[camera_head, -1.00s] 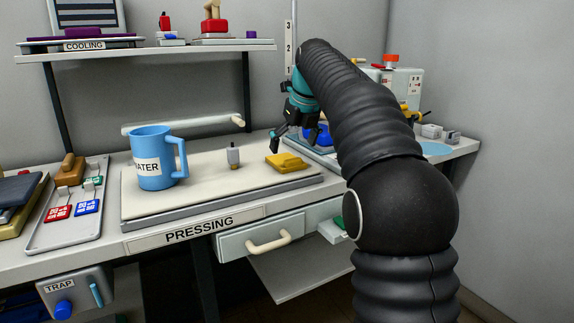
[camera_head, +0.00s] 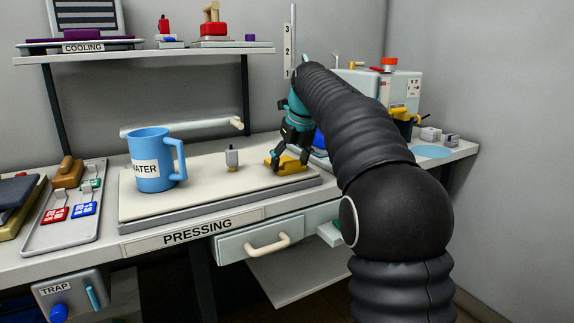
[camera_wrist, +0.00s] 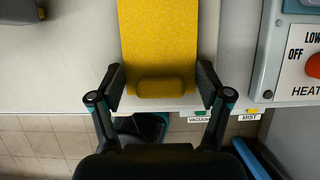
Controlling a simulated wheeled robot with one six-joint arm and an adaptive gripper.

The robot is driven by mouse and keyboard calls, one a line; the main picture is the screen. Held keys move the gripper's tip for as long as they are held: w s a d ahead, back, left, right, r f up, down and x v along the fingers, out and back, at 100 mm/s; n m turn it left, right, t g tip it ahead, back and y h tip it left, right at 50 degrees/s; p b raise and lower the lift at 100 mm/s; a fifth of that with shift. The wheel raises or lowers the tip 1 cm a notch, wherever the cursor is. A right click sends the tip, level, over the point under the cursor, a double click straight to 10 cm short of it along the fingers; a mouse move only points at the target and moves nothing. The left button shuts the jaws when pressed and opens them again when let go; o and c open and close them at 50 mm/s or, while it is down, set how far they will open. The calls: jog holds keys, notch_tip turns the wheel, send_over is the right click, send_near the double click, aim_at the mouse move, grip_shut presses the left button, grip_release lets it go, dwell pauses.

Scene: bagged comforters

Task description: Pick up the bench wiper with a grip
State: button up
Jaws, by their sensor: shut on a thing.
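The bench wiper appears to be the yellow cloth-like piece (camera_head: 273,167) at the right end of the pale pressing board (camera_head: 205,184). In the wrist view the yellow wiper (camera_wrist: 160,45) is a flat slab with a raised rounded roll at its near end. My gripper (camera_head: 290,160) is low over the board at the wiper. In the wrist view the gripper's fingers (camera_wrist: 160,88) are on both sides of the wiper, close against its edges near the roll. The wiper still seems to rest on the board. The fingers hide part of it in the head view.
A tray (camera_head: 48,238) with coloured tags lies further left. A control box (camera_wrist: 293,60) with a red knob is right of the wiper in the wrist view.

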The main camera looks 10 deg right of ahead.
jog(key=shift+r, duration=0.5)
jog(key=r, duration=0.2)
jog(key=d+r+p, duration=0.1)
jog(key=shift+s+r+p, duration=0.1)
jog(key=shift+r+p, duration=0.2)
jog(key=shift+r, duration=0.1)
jog(key=s+d+r, duration=0.4)
jog(key=d+r, duration=0.2)
jog(key=d, duration=0.4)
